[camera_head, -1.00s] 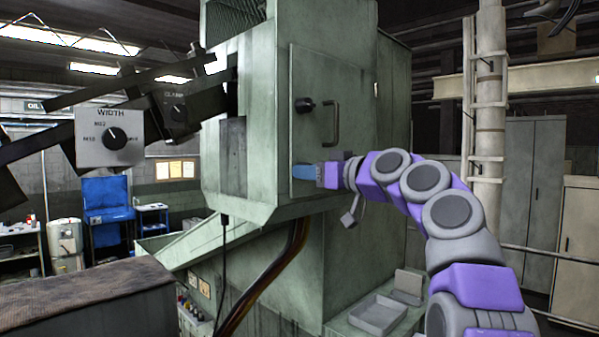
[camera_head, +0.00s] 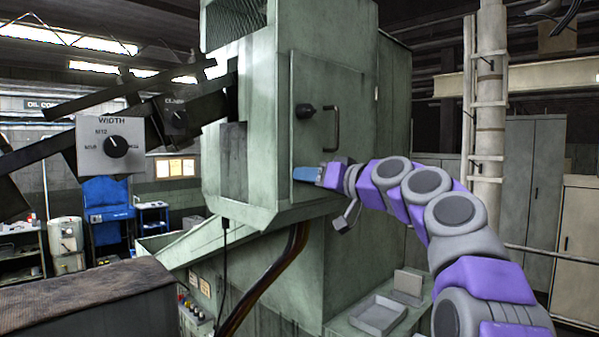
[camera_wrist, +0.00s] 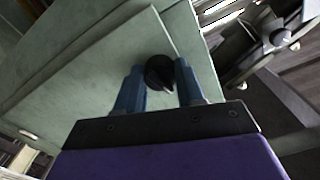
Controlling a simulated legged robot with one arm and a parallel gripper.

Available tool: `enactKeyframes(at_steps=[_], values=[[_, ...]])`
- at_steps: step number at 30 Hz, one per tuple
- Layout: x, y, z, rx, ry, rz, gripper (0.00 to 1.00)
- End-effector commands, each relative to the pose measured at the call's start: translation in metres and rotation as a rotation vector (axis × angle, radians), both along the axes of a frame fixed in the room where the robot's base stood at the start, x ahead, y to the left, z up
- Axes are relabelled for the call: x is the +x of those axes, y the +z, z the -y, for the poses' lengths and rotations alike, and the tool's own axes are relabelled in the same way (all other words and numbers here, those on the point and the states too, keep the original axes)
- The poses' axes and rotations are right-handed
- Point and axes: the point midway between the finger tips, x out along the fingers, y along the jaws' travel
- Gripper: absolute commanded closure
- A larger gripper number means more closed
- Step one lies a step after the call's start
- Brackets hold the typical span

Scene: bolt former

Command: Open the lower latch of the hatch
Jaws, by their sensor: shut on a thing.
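The hatch (camera_head: 316,146) is a flat pale green door on the machine's front and looks closed. Its upper latch, a black knob (camera_head: 305,111), sits beside a dark bar handle (camera_head: 337,120). My gripper (camera_head: 307,174) is at the hatch's lower left corner and hides the lower latch in the head view. In the wrist view the lower latch is a round black knob (camera_wrist: 159,73) with a pointed tab. The blue fingers of my gripper (camera_wrist: 159,64) stand on either side of it, shut on it. The hatch panel (camera_wrist: 95,80) also shows there.
A grey tray (camera_head: 378,314) stands on a ledge below the hatch. Dark slanted bars with a WIDTH dial panel (camera_head: 104,146) cross at the left. A ribbed pipe column (camera_head: 489,120) and cabinets stand right of my arm. Cables hang under the machine housing.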

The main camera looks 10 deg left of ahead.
Motion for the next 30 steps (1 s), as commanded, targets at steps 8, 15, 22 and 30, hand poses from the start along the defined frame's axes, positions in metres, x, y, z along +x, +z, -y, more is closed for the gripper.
enactKeyframes(at_steps=[8, 15, 22, 30], values=[[0.0003, 0.0022, 0.0003, 0.096, 0.0, -0.123, 1.0], [0.0003, 0.0015, 0.0004, 0.192, -0.001, -0.246, 1.0], [0.0009, -0.0009, 0.0008, 0.212, -0.001, -0.27, 1.0], [0.0004, -0.0008, 0.0007, 0.21, -0.001, -0.268, 0.45]])
